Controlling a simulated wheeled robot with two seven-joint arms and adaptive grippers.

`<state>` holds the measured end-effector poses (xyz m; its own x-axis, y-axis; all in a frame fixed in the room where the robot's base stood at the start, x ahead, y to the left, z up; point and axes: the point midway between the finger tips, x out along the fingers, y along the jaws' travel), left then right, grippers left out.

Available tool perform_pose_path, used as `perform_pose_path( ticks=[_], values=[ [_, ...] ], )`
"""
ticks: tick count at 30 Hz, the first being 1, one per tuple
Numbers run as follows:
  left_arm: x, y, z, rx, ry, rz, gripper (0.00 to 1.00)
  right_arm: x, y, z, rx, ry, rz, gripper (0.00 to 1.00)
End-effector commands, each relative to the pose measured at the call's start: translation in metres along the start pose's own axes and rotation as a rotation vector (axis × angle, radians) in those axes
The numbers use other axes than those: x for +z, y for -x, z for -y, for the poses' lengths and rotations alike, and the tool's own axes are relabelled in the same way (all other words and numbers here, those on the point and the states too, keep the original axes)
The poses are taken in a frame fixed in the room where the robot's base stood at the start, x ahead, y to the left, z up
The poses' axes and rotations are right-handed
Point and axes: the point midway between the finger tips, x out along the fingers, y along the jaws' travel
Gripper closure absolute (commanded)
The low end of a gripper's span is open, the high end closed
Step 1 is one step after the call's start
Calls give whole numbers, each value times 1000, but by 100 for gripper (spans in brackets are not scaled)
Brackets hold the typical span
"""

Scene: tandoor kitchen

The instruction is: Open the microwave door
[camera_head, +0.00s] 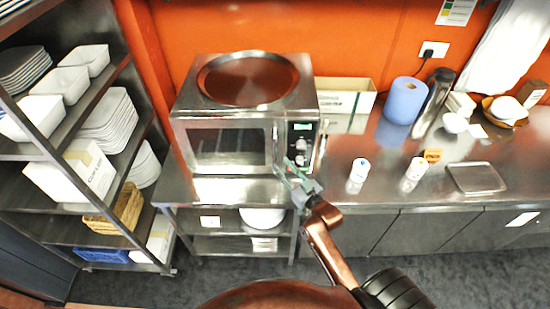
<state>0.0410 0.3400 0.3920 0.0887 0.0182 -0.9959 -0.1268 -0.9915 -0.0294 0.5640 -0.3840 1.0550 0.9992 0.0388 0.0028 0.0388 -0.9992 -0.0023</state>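The steel microwave (222,112) stands on the steel counter against the orange wall. Its door (229,147), with a dark window, looks shut. The upright door handle (275,143) is at the door's right edge, beside the control panel with a lit green display. My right gripper (287,166) is at the lower right front of the microwave, close to the handle's lower end. Its fingers are small and overlap the microwave front, so I cannot tell whether they touch the handle or how far apart they are. My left gripper is not in view.
A rack (62,215) with plates and trays stands at the left. A round tray (247,79) lies on the microwave.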

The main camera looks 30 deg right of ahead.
Motion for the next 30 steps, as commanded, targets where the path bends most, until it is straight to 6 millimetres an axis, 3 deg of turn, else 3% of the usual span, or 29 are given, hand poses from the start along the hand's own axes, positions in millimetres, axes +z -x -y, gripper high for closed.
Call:
perform_pose_path(
  ticks=[6,12,21,30],
  values=[
    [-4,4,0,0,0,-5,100,-1,-36,1,0,-1,-1,71],
    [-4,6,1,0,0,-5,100,0,-53,0,0,-1,2,71],
    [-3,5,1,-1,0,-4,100,1,-55,0,0,0,3,71],
    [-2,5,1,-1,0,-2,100,1,-55,0,-1,0,3,91]
  ],
)
